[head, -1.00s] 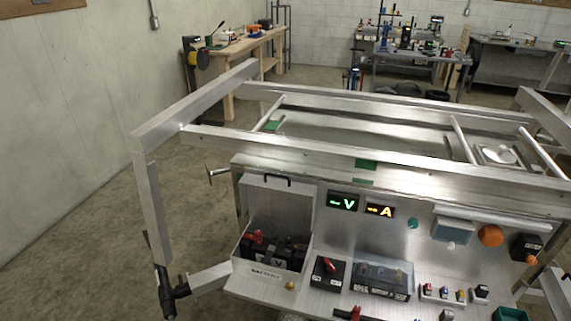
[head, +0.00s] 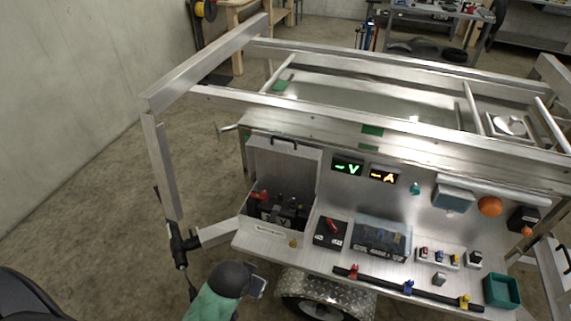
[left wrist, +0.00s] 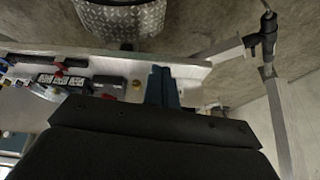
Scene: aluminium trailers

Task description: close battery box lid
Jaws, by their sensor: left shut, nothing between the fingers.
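The battery box (head: 275,240) stands at the left end of the trailer's front shelf in the head view. Its grey metal lid (head: 285,170) is open and stands upright at the back, with a black handle (head: 283,142) on its top edge. A dark battery (head: 280,211) with red and black terminals shows inside. My left gripper (head: 259,287) is low in front of the box, below the shelf edge and apart from the lid. It is shut and empty. In the left wrist view its blue-grey fingers (left wrist: 163,88) overlap the shelf edge. My right gripper is out of view.
A black switch box (head: 331,233) and a clear-covered fuse box (head: 381,238) sit right of the battery box. A trailer frame post (head: 163,170) rises at the left. A wheel with a tread-plate fender (head: 325,285) lies below the shelf.

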